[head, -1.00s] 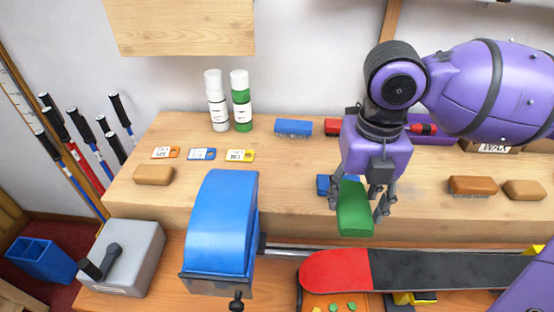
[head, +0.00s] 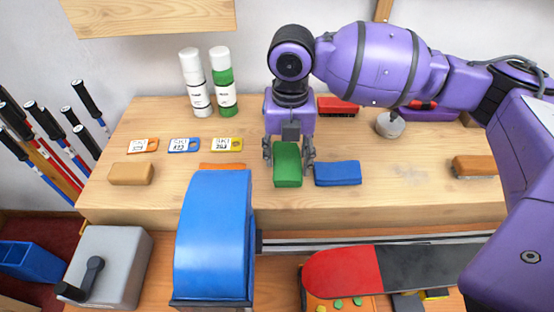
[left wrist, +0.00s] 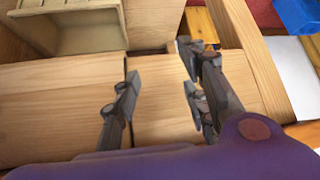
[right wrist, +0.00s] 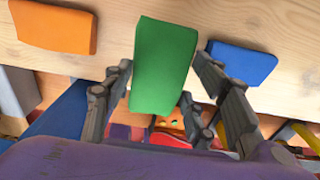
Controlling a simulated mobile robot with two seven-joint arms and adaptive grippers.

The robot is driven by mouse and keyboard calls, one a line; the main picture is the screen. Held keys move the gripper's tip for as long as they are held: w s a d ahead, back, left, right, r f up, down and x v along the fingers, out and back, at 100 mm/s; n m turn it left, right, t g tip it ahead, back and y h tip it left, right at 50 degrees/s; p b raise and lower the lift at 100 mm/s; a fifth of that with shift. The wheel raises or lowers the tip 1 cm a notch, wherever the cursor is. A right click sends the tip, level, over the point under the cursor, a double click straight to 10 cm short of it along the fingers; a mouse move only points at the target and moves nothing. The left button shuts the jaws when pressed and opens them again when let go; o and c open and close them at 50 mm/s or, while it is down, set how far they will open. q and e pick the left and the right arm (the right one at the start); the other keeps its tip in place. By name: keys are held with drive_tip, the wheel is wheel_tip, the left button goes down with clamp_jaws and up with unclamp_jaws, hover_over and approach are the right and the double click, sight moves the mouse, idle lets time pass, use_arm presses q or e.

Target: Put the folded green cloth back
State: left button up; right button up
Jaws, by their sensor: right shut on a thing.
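The folded green cloth (head: 287,165) is a small green block between the fingers of my right gripper (head: 288,158), over the wooden shelf (head: 400,200). The right wrist view shows the green cloth (right wrist: 163,65) between the fingers, with an orange folded cloth (right wrist: 52,27) to its left and a blue one (right wrist: 242,62) to its right. In the head view the blue cloth (head: 337,173) lies just right of the green one, and the orange cloth (head: 222,167) shows partly behind the blue machine cover. I cannot tell whether the green cloth touches the shelf. My left gripper (left wrist: 160,98) is open and empty.
The blue machine cover (head: 213,235) stands in front of the shelf. White (head: 195,82) and green (head: 222,82) bottles stand at the back left. Several labelled tags and a tan block (head: 131,173) lie at left. A red and black board (head: 345,275) lies below.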

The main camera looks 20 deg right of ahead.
sight(280, 167)
drive_tip(key=shift+w+a+f, duration=0.25)
drive_tip(key=shift+w+f, duration=0.1)
drive_tip(key=shift+f, duration=0.1)
drive_tip(key=shift+w+a+f, duration=0.2)
drive_tip(key=shift+w+f, duration=0.1)
drive_tip(key=shift+f, duration=0.15)
drive_tip(key=shift+w+a+f, duration=0.1)
drive_tip(key=shift+w+f, duration=0.05)
drive_tip(key=shift+f, duration=0.75)
drive_tip(key=shift+w+f, duration=0.1)
drive_tip(key=shift+f, duration=0.8)
drive_tip(key=shift+f, duration=0.2)
drive_tip(key=o, duration=1.1)
wheel_tip(280, 167, up, 12)
drive_tip(key=shift+r, duration=0.2)
